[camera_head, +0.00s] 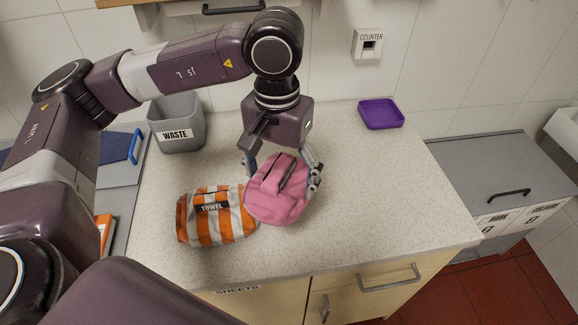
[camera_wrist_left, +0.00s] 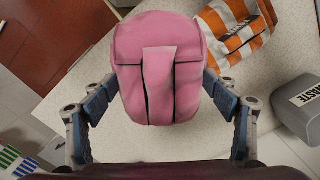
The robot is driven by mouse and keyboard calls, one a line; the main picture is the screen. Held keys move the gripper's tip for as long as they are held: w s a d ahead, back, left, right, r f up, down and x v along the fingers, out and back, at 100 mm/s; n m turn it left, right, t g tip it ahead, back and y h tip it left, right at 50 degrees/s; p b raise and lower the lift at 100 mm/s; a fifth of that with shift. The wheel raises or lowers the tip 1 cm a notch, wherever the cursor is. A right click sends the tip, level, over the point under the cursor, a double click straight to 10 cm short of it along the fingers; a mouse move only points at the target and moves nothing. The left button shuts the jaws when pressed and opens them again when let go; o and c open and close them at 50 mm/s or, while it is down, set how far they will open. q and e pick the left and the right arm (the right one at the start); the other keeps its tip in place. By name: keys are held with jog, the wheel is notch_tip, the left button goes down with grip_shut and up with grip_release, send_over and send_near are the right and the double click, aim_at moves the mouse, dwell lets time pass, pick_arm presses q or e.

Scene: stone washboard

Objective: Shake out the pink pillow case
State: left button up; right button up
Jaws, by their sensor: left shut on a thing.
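The pink pillow case (camera_head: 275,195) is a rounded, bunched bundle with a strap-like fold across it. My left gripper (camera_head: 282,172) points down over the counter and is shut on the pink pillow case, with a finger on each side. In the left wrist view the pink pillow case (camera_wrist_left: 158,70) fills the space between the blue-padded fingers of the left gripper (camera_wrist_left: 165,112). I cannot tell whether its underside touches the counter. My right gripper is not in view.
An orange and white striped bundle marked TOWEL (camera_head: 215,222) lies left of the pillow case. A grey WASTE bin (camera_head: 178,135) stands at the back left, a purple tray (camera_head: 381,113) at the back right. The speckled counter (camera_head: 370,200) is clear on the right.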

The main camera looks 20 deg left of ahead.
aim_at(280, 166)
pick_arm(q)
notch_tip(280, 166, up, 15)
jog(key=shift+f, duration=7.6)
jog(key=shift+r, duration=0.1)
